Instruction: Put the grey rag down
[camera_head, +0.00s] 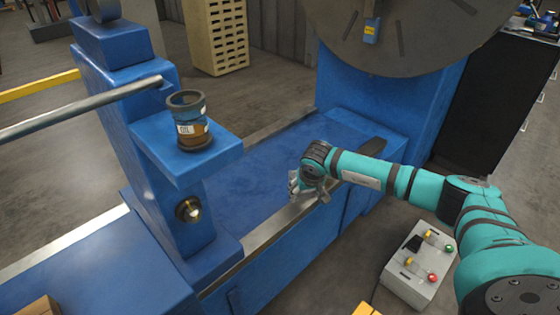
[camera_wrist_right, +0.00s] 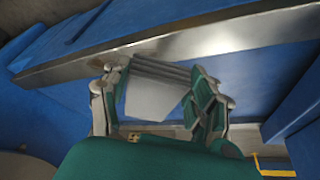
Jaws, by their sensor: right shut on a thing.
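My right gripper (camera_head: 300,188) is low over the near metal edge strip of the blue machine bed in the head view. In the right wrist view my right gripper (camera_wrist_right: 157,84) has its two fingers on either side of the grey rag (camera_wrist_right: 152,98), shut on it. The rag looks like a light grey folded piece with darker layered edges at its far side. It lies close to the metal strip; I cannot tell whether it touches it. In the head view the rag is mostly hidden by the gripper. My left gripper is not in view.
The blue bed (camera_head: 262,160) is clear left of the gripper. An oil container (camera_head: 190,122) stands on the blue stand's ledge. A large grey disc (camera_head: 405,35) hangs above, behind. A control box (camera_head: 418,265) sits below my arm.

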